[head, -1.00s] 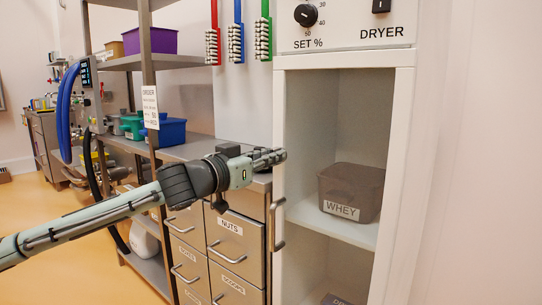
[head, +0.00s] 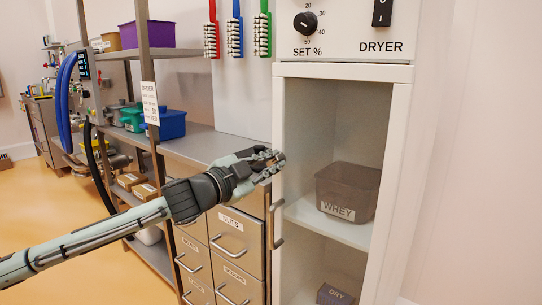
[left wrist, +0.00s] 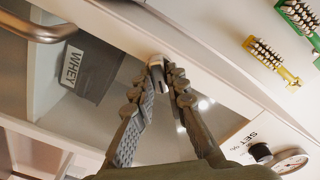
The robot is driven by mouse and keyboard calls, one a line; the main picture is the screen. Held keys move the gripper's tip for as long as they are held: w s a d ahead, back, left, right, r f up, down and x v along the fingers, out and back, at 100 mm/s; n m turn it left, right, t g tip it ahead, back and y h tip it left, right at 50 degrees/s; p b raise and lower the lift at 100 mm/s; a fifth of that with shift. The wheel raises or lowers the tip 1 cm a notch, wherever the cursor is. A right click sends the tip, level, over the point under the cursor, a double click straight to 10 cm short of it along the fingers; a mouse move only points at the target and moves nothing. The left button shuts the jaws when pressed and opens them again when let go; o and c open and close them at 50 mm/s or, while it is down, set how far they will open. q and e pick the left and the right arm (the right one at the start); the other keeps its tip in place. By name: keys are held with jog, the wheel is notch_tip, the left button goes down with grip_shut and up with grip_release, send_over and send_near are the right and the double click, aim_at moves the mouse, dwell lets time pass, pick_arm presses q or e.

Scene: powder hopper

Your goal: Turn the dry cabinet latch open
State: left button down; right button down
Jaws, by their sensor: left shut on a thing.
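The dry cabinet (head: 401,150) stands at the right, with a white-framed front that looks closed over a see-through pane. Its small metal latch (left wrist: 157,72) sits on the white frame in the left wrist view. My left gripper (head: 273,160) is at the left edge of the cabinet front, above the bar handle (head: 277,222). In the left wrist view my left gripper (left wrist: 163,80) has its fingers closed around the latch. In the head view the fingers hide the latch. My right gripper is out of view.
A WHEY bin (head: 345,193) stands on the cabinet shelf, with a DRY box (head: 334,295) below. The dial (head: 305,23) and switch (head: 382,12) are above the door. Metal drawers (head: 235,240) and the bench (head: 205,145) lie left of the cabinet. Brushes (head: 235,37) hang behind.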

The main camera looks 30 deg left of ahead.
pick_arm(q)
jog(key=m, duration=0.4)
jog(key=shift+d+f+m, duration=0.1)
jog(key=shift+m, duration=0.2)
jog(key=shift+f+m, duration=0.1)
jog(key=shift+m, duration=1.8)
jog(key=c, duration=1.5)
grip_release()
jog(key=shift+c, duration=0.2)
jog(key=shift+s, duration=0.15)
jog(key=s+a, duration=0.1)
jog(key=s, duration=1)
jog(key=shift+s, duration=0.35)
